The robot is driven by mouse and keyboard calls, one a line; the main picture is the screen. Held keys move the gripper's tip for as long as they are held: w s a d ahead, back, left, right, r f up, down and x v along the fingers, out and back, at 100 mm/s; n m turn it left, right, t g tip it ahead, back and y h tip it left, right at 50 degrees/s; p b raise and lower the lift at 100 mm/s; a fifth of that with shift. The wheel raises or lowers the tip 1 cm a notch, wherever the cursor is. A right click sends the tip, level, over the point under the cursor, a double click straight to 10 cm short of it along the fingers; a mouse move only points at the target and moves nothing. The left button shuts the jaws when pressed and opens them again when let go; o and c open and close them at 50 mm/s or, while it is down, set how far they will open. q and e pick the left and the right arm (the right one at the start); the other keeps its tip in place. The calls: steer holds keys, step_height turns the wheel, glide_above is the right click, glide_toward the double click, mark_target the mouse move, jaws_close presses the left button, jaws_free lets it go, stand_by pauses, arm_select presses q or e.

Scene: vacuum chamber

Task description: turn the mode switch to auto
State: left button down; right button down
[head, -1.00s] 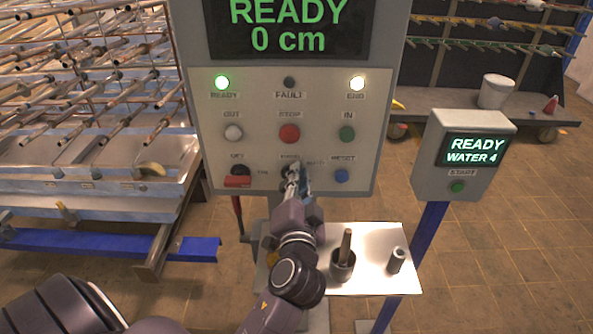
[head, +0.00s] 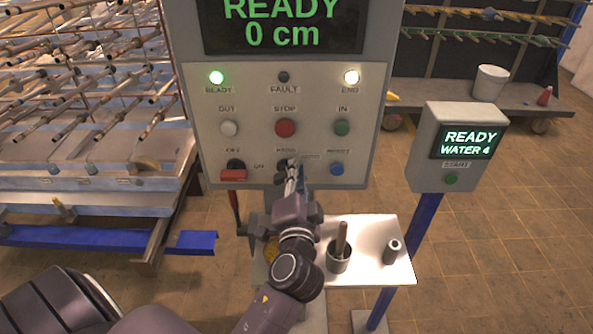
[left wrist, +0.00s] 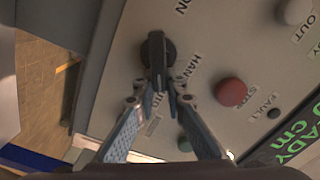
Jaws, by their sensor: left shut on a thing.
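The mode switch is a black knob with a raised grip bar. It shows in the left wrist view (left wrist: 157,54), with the HAND label beside it. In the head view it sits in the bottom row of the control panel (head: 208,130), mostly hidden by my gripper. My left gripper (head: 292,168) reaches up to it from below. In the left wrist view my left gripper (left wrist: 157,90) has its two fingers on either side of the grip bar, shut on it. A second label there is partly covered by the fingers. My right gripper is not in view.
Close around are the red stop button (head: 285,127), the blue reset button (head: 336,169) and the red-handled off/on switch (head: 233,172). A metal shelf (head: 400,272) with a cup and a small cylinder lies below right. A water box (head: 455,150) stands to the right.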

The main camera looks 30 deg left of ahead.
arm_select(q)
steer(key=c, duration=2)
jaws_free()
steer(key=shift+d, duration=0.1)
steer(key=shift+o, duration=0.2)
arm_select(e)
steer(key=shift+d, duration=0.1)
arm_select(q)
steer(key=shift+s, duration=0.1)
steer(key=v, duration=0.7)
steer(key=shift+d, duration=0.15)
steer(key=shift+s, duration=0.1)
